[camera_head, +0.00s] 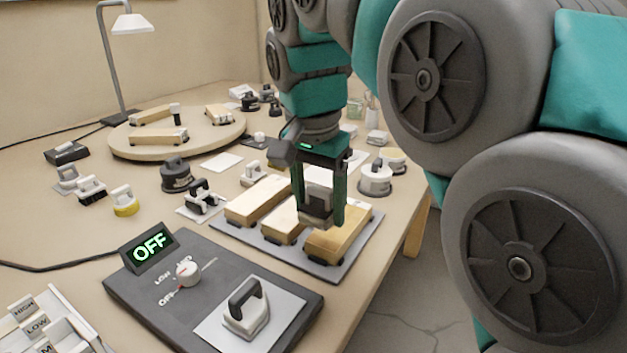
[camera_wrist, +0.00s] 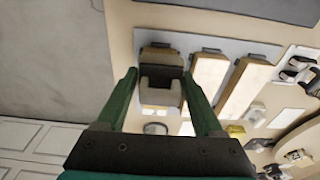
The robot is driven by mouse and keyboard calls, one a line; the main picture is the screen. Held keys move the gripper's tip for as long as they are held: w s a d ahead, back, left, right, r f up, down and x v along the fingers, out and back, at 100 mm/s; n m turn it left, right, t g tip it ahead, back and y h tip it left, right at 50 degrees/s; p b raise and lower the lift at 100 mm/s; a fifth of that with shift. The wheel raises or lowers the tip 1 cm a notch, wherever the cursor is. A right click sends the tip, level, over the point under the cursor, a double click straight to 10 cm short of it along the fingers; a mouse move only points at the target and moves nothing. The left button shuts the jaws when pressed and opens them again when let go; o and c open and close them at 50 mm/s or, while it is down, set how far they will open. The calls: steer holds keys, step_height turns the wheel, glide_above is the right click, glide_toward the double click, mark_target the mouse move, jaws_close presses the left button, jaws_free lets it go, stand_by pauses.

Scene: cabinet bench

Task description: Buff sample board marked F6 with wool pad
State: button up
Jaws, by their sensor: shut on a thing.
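My gripper (camera_head: 320,218) is shut on a pale grey pad block (camera_head: 316,203), which also shows between the fingers in the wrist view (camera_wrist: 160,97). The block is over the rightmost of three wooden sample boards (camera_head: 338,240); I cannot tell whether it touches the wood. That board shows in the wrist view (camera_wrist: 160,57), partly hidden by the held block. The middle board (camera_head: 284,222) and left board (camera_head: 258,200) lie beside it on a grey mat (camera_head: 236,231). No F6 mark is readable, and I cannot tell whether the held pad is wool.
A dark control unit (camera_head: 130,287) with an OFF display (camera_head: 150,246) and knob (camera_head: 187,272) stands in front; a handled pad (camera_head: 246,309) rests on its light plate. A round stand (camera_head: 120,146) holds more boards. Several handled pads surround the mat. The table edge is close at right.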

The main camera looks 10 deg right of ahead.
steer(key=shift+r+p, duration=0.45)
steer(key=shift+r, duration=0.9)
stand_by(0.6)
